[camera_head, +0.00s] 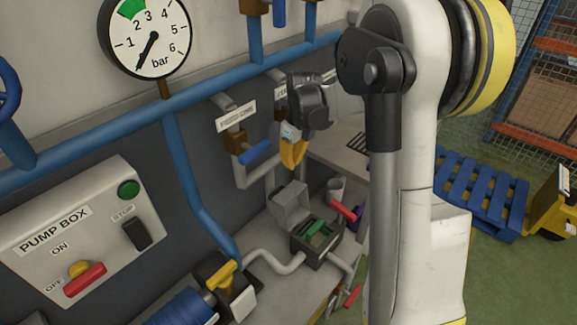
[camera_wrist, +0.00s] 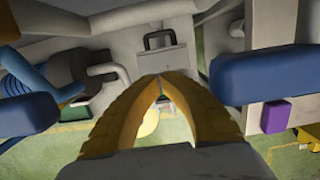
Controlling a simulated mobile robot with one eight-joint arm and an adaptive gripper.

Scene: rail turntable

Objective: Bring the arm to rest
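My gripper (camera_head: 293,165) hangs in the air in front of the blue-piped wall, its yellow fingers pointing down. In the wrist view the two yellow fingers (camera_wrist: 161,78) lean together and their tips meet, with nothing seen between the tips. The gripper looks shut and empty. In the head view a blue valve handle (camera_head: 256,152) is just left of the fingers. In the wrist view a blue bar (camera_wrist: 268,76) is right of the fingers and another blue piece (camera_wrist: 27,115) is at the left edge. My white arm stands across the right of the head view.
A pump box (camera_head: 75,235) and a pressure gauge (camera_head: 148,38) are on the wall at left. Blue pipes (camera_head: 180,170) run along it. A blue pallet (camera_head: 480,195) lies on the floor at right.

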